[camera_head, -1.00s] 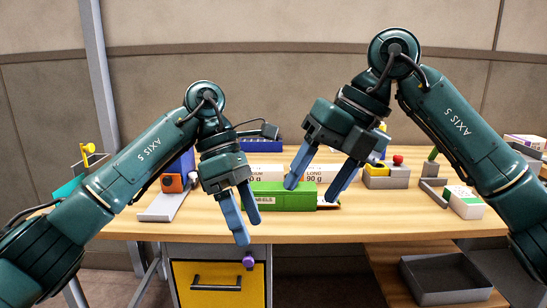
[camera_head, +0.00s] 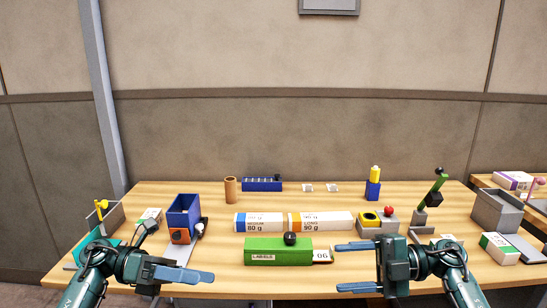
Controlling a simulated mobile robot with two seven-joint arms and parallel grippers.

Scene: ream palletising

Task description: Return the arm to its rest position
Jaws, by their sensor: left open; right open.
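My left gripper (camera_head: 200,275) is low at the left front of the wooden table (camera_head: 330,211), its blue fingers pointing right. It is open and empty. My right gripper (camera_head: 347,267) is low at the right front, its blue fingers pointing left, clearly apart with nothing between them. Both arms come in from the bottom edge, and most of each arm is out of view. The green labels box (camera_head: 277,251) lies on the table between the two grippers, with a black knob (camera_head: 290,238) on it.
Two white reams, medium (camera_head: 259,222) and long (camera_head: 322,222), lie mid-table. A blue bin (camera_head: 184,214) stands left, near my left gripper.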

